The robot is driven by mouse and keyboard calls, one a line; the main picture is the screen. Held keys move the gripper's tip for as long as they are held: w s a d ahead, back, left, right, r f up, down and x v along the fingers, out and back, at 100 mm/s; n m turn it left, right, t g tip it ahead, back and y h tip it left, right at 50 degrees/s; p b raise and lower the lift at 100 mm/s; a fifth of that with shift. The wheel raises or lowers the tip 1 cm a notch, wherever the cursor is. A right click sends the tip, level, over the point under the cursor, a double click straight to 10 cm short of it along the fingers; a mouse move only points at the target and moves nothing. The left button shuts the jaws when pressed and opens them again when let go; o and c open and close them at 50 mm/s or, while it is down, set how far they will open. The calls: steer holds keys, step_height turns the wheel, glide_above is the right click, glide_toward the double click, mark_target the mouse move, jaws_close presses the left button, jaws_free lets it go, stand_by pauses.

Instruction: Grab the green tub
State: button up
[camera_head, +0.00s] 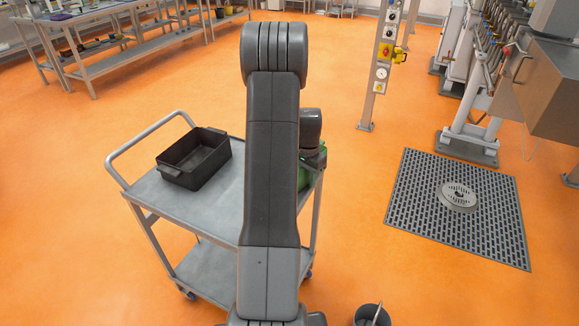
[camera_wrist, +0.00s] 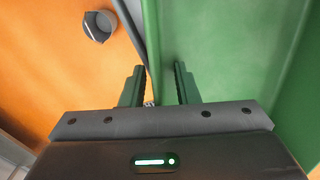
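The green tub (camera_head: 302,179) stands at the right end of the grey cart, mostly hidden behind my arm in the head view. In the wrist view its green wall (camera_wrist: 225,50) fills the right side, with its edge running down between the fingers. My gripper (camera_wrist: 157,85) is open, with one finger over the tub's green side and the other outside its edge. I cannot tell whether either finger touches the wall. In the head view the fingers are hidden behind the arm and wrist.
The grey cart (camera_head: 208,203) also carries a black open bin (camera_head: 195,158) on its left. A dark bucket (camera_head: 371,315) stands on the orange floor; it shows in the wrist view (camera_wrist: 98,25). A floor grate (camera_head: 420,207) and a post (camera_head: 377,75) are to the right.

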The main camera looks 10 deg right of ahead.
jaws_close()
steer(key=shift+r, duration=0.1)
